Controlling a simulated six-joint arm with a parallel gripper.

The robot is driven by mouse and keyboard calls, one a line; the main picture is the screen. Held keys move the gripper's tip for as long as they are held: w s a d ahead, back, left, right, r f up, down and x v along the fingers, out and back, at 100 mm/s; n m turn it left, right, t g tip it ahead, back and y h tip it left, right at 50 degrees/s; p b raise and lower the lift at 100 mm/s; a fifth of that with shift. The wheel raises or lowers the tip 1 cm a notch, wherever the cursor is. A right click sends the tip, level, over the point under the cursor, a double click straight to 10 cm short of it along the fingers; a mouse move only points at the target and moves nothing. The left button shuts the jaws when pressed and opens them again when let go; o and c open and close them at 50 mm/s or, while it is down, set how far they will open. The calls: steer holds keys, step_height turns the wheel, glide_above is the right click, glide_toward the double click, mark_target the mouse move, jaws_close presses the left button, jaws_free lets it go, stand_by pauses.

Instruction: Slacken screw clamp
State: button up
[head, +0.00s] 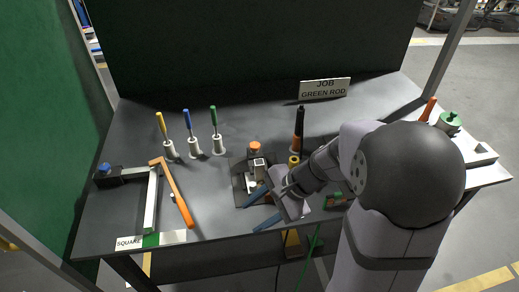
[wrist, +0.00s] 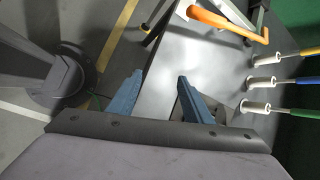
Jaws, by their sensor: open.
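A small fixture with an orange knob (head: 255,148) on top and a pale metal body stands on a dark plate (head: 238,187) at the middle of the table. It looks like the screw clamp, though its screw is too small to make out. My gripper (head: 254,209) is open and empty, its two blue fingers just in front of the fixture, near the table's front edge. One finger overlaps the plate in the head view; I cannot tell whether they touch. In the wrist view, the open fingers (wrist: 158,78) show, and one hides part of the plate.
Yellow, blue and green rods (head: 190,134) stand in white holders behind left. An orange angled bar (head: 174,190) and a dark block with a blue knob (head: 107,175) lie left. A black torch-like tool (head: 299,122) stands behind right. A job sign (head: 325,88) reads green rod.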

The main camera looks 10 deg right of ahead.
steer(key=w+d+r+m+t+y+b, duration=0.1)
steer(key=w+m+t, duration=0.1)
steer(key=w+m, duration=0.25)
steer(key=w+d+r+m+t+y, duration=0.1)
steer(key=w+d+m+t, duration=0.1)
steer(key=w+m, duration=0.3)
steer(key=m+t+b, duration=0.2)
steer(key=m+t, duration=0.3)
steer(key=m, duration=0.1)
glide_toward(255, 145)
steer(key=shift+n+h, duration=0.35)
steer(key=shift+h, duration=0.15)
steer(key=shift+a+r+p+x, duration=0.1)
steer(key=shift+p+x, duration=0.25)
steer(key=shift+x, duration=1.6)
steer(key=shift+a+r+p+x, duration=0.15)
steer(key=shift+p+x, duration=0.2)
steer(key=shift+x, duration=1.65)
steer(key=c, duration=1.1)
